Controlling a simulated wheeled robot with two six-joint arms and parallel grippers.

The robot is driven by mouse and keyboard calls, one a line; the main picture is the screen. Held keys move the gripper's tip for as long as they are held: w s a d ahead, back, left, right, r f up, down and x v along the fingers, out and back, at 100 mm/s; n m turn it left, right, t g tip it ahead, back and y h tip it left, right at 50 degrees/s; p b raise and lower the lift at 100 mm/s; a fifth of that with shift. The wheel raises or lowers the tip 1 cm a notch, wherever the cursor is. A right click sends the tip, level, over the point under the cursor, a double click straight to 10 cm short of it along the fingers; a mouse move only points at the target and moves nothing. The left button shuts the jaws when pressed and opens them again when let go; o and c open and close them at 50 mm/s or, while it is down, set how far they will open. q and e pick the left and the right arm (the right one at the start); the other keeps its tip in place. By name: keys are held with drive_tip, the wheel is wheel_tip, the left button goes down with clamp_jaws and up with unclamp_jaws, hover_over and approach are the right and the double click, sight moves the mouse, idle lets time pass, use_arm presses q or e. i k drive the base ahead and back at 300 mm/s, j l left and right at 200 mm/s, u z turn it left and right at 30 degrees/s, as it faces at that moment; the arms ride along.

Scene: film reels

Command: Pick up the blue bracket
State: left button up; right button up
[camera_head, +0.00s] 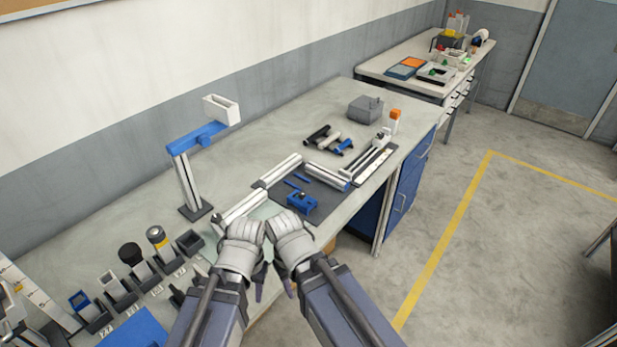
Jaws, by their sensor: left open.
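A blue bracket-like part (302,202) sits on a dark mat (322,211) near the front edge of the bench. It appears clear of both grippers. My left gripper (261,286) shows only as small purple-grey tips below the pale joint of my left arm, near the bench's front edge. It is open, with nothing seen in it. My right gripper (290,286) is mostly hidden beside my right arm, and its jaws cannot be made out. Both are nearer to me than the blue part.
A stand with a blue arm (200,138) rises at the back left of the mat. Pale rails (279,171) border the mat. Several small holders (118,290) line the left bench. A grey box (365,108) stands farther back. Bare bench (250,140) lies behind the mat.

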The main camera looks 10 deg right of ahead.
sight(305, 206)
drive_tip(key=i+l+u, duration=0.1)
drive_tip(key=i+l, duration=0.65)
drive_tip(key=l, duration=0.25)
drive_tip(key=u, duration=0.05)
